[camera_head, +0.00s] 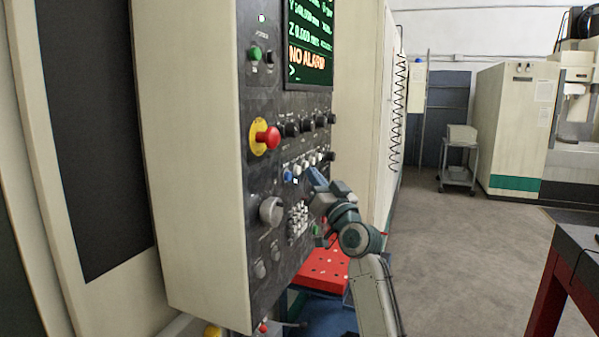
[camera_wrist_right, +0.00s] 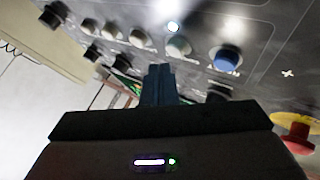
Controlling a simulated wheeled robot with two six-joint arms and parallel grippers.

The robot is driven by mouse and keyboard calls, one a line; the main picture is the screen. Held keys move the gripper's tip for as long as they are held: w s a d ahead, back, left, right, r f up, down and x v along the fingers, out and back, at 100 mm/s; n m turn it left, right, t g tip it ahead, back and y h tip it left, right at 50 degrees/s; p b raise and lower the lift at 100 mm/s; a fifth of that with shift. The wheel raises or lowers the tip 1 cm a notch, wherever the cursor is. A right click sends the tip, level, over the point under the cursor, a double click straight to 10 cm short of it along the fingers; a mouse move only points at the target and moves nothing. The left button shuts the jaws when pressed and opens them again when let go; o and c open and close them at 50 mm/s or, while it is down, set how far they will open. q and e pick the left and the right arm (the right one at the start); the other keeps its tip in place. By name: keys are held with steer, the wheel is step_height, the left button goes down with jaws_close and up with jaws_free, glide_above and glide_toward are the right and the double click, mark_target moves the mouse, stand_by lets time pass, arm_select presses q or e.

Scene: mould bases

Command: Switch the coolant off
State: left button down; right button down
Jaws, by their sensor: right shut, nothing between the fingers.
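The machine's control panel (camera_head: 262,190) fills the middle of the head view. A row on it holds a blue button (camera_head: 287,175) and several cream buttons (camera_head: 305,165). In the wrist view, one cream button (camera_wrist_right: 178,46) next to the blue button (camera_wrist_right: 225,58) has a lit white lamp (camera_wrist_right: 173,26) by it. I cannot read which is the coolant button. My right gripper (camera_head: 316,177) is shut and empty, close in front of the row; its fingertips (camera_wrist_right: 160,70) point at the panel. Contact cannot be told. My left gripper is out of view.
A red emergency stop (camera_head: 267,138) on a yellow ring sits above the row, with black knobs (camera_head: 307,125) beside it. A grey dial (camera_head: 271,211) and keypad (camera_head: 298,219) lie below. The screen (camera_head: 308,45) reads NO ALARM. A red plate (camera_head: 322,272) lies below the arm.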

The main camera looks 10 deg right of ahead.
steer(key=shift+w+a, duration=0.1)
steer(key=shift+w+a+b, duration=0.15)
steer(key=shift+a+b, duration=0.1)
steer(key=shift+b, duration=0.05)
steer(key=shift+w+a, duration=0.2)
steer(key=shift+a, duration=0.1)
stand_by(0.7)
steer(key=shift+s+d, duration=0.1)
steer(key=shift+d, duration=0.05)
steer(key=shift+s+d, duration=0.35)
steer(key=shift+d, duration=0.15)
stand_by(0.4)
steer(key=s+d, duration=0.2)
steer(key=d, duration=0.2)
steer(key=shift+s+d, duration=0.1)
steer(key=shift+s, duration=0.3)
stand_by(0.4)
